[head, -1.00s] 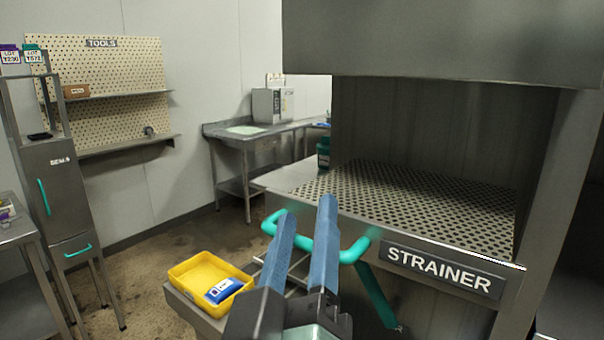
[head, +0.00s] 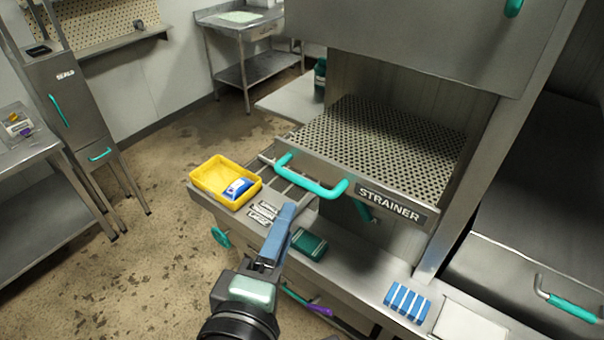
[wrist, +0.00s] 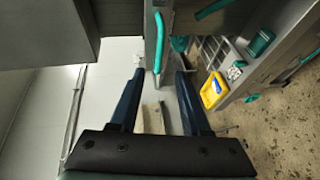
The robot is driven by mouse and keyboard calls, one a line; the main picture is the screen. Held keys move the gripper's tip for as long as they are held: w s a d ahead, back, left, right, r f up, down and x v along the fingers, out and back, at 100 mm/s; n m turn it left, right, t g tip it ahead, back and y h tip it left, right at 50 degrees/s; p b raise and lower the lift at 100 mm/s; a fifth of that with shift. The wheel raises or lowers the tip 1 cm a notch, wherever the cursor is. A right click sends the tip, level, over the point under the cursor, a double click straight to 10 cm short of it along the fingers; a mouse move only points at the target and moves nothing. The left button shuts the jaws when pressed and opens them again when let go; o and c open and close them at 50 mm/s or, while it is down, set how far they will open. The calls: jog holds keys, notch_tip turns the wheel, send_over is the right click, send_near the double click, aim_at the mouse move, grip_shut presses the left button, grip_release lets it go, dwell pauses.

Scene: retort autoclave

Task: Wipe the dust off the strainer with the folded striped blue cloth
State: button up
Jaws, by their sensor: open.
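The strainer (head: 382,140) is a perforated metal deck inside the steel machine, with a teal bar handle (head: 310,180) and a STRAINER label on its front. I cannot make out dust on it at this size. The folded blue cloth with white stripes (head: 407,302) lies on the steel ledge at the lower right of the head view. My gripper (head: 284,222) has blue fingers and is left of the cloth, apart from it. In the wrist view my gripper (wrist: 158,75) is open with nothing held between its fingers; the teal handle shows beyond them.
A yellow tray (head: 208,183) with a blue-and-white packet stands on the ledge's left end. A dark green item (head: 310,246) lies beside my gripper. A white board (head: 470,325) lies right of the cloth. A second teal handle (head: 570,306) is at far right.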

aim_at(303, 185)
jog(key=p+x, duration=0.3)
jog(key=x, duration=0.9)
grip_shut()
jog(key=shift+s, duration=0.1)
dwell(1.0)
